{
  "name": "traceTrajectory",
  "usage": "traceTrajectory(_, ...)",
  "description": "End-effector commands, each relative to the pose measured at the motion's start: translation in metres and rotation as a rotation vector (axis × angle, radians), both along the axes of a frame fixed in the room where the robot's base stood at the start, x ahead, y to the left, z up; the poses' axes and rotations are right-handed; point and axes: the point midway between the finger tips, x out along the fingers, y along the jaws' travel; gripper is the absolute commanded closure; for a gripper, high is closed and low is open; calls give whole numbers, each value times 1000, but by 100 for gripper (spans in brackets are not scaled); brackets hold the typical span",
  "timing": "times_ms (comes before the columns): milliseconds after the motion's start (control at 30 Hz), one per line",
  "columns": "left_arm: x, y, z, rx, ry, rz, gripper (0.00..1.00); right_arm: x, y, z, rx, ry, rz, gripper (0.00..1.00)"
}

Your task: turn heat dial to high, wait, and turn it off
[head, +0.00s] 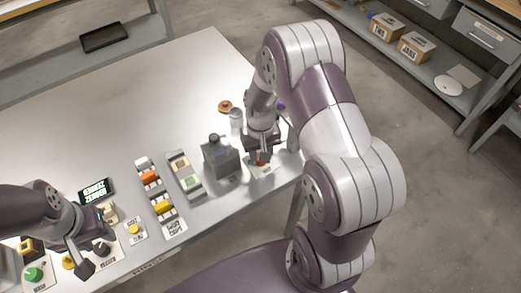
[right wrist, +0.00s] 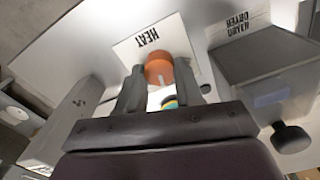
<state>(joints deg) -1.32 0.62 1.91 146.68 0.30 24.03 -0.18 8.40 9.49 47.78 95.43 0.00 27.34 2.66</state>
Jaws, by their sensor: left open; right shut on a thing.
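The heat dial is an orange-red round knob (right wrist: 159,69) on a white plate marked HEAT (right wrist: 148,38) in the right wrist view. A pale pointer mark shows on the knob, and part of a coloured scale (right wrist: 169,102) shows below it. My right gripper (right wrist: 160,88) is shut on the knob, one finger on each side. In the head view the right gripper (head: 262,150) is at the table's right end, and only a bit of the orange knob shows beneath it. My left gripper (head: 90,245) is open over the front left controls, apart from the heat dial.
A grey box device (head: 220,158) stands just left of the right gripper; a label ending in DRYER lies by it. Racks of coloured blocks (head: 160,200), a green-lettered display (head: 95,188) and a green knob (head: 33,274) are farther left. The table's back left is clear.

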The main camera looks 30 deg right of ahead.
Motion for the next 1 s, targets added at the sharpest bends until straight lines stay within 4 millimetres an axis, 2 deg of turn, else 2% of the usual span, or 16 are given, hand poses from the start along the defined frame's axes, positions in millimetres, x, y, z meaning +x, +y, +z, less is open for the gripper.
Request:
traceTrajectory(100, 0, 0, 10, 0, 0, 0, 57, 0, 0, 4, 0, 0, -104, 95)
traceTrajectory(600, 0, 0, 33, 0, 0, 0, 57, 0, -2, 3, -1, -1, -562, 95)
traceTrajectory(1000, 0, 0, 41, 0, 0, 0, 57, 0, -2, 2, 0, -3, -795, 95)
